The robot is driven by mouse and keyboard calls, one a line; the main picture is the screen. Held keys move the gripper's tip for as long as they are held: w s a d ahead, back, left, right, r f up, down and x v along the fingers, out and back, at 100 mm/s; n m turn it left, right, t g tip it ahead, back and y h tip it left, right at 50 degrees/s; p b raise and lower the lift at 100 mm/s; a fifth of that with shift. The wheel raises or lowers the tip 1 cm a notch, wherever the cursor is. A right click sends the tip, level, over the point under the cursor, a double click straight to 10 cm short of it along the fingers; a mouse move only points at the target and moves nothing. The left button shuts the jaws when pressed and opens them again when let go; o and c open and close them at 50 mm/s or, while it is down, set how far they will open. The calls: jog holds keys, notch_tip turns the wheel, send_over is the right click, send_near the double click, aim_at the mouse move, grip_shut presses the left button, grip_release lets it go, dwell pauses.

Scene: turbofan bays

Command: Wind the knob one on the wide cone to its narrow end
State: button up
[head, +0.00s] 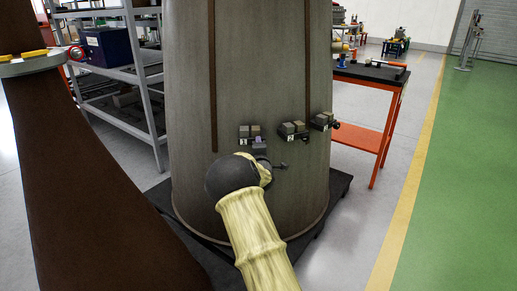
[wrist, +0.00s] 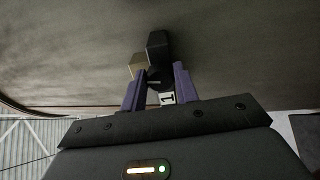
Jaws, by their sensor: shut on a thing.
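The wide cone (head: 185,100) stands upright, filling the middle of the head view; its grey-brown wall (wrist: 240,50) spans the top of the wrist view. Knob one (head: 249,131), a dark unit with tan and dark blocks and a white "1" label, sits low on the cone. My gripper (head: 260,145) is at it from below. In the wrist view, the purple fingers of my gripper (wrist: 158,80) are shut on knob one (wrist: 157,46), with the label just between them. My arm and fingers partly hide the grip.
Similar numbered units two (head: 292,130) and three (head: 323,121) sit to the right on the cone. Dark vertical strips (head: 212,75) run up its wall. The cone stands on a dark base (head: 335,190). An orange table (head: 362,138) is right; grey shelving (head: 115,75) is left.

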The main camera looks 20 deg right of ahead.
jog(key=shift+f+m+b, duration=0.15)
jog(key=shift+m+b, duration=0.75)
jog(key=shift+m, duration=3.1)
jog(key=shift+f+m+b, duration=0.15)
jog(key=shift+m+b, duration=0.75)
jog(key=shift+m, duration=3.1)
jog(key=o, duration=1)
jog(key=shift+r, duration=0.1)
jog(key=shift+a, duration=0.1)
